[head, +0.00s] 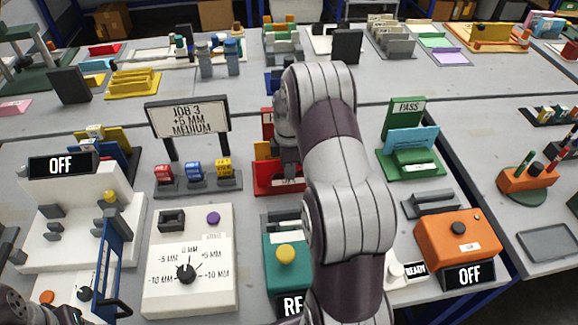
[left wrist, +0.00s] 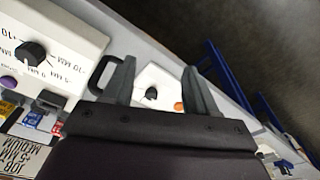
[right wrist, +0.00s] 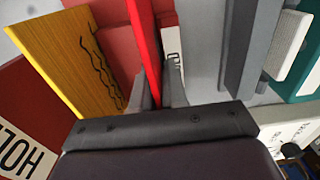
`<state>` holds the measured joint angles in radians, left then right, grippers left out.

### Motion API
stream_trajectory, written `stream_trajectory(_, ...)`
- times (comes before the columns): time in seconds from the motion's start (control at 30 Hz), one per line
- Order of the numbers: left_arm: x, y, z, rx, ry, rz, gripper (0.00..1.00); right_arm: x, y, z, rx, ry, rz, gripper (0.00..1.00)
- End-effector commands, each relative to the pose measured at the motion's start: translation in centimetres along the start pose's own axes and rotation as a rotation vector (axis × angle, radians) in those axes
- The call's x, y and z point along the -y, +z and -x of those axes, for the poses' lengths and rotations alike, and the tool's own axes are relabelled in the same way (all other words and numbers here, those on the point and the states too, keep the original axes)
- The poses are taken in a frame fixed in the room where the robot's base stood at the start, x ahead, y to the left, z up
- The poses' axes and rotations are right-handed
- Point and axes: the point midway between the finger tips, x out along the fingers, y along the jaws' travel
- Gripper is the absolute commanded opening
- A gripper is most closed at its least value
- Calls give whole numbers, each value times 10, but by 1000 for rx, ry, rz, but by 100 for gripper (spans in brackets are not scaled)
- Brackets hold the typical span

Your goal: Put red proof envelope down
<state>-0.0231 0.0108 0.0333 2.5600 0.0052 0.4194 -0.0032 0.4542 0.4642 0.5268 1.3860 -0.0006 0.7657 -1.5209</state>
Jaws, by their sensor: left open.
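My right gripper (right wrist: 156,98) is shut on the red proof envelope (right wrist: 146,45), which stands edge-on between its fingers in the right wrist view. It is at a red stand (head: 277,180), with a HOLD sign (right wrist: 22,145) beside it. A yellow panel with a dark squiggle (right wrist: 65,60) stands to the left of the envelope. In the head view my right arm hides the envelope and most of the stand; whether the envelope touches the stand's base I cannot tell. My left gripper (left wrist: 160,88) is open and empty in the left wrist view.
A green PASS stand (head: 410,165) holds a light-blue piece to the right. A white dial box (head: 215,285), a teal box with a yellow button (head: 272,270) and an orange box (head: 455,240) stand in front. A JOB 3 sign (head: 188,118) stands left.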

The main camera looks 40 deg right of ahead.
Motion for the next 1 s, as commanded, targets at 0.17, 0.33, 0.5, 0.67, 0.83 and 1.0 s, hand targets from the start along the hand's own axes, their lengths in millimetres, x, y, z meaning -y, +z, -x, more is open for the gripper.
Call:
stream_trajectory(0.17, 0, 0, 0, 0, 0, 0, 57, 0, 0, 1, 0, 1, 0, 34)
stream_trajectory(0.33, 0, 0, 1, 0, 0, 0, 57, 0, 0, 2, 0, 2, 0, 34)
stream_trajectory(0.5, 0, 0, 1, 0, 0, 0, 57, -1, 0, 28, 0, 7, 0, 34)
stream_trajectory(0.67, 0, 0, 2, 0, 0, 0, 57, -1, 0, 73, 0, 6, 0, 34)
stream_trajectory(0.83, 0, -4, 33, -1, 0, 0, 57, 0, 0, 118, 0, 1, 0, 34)
stream_trajectory(1.0, 0, -5, 39, 0, 0, 0, 57, 11, -13, 127, -1, 6, -55, 34)
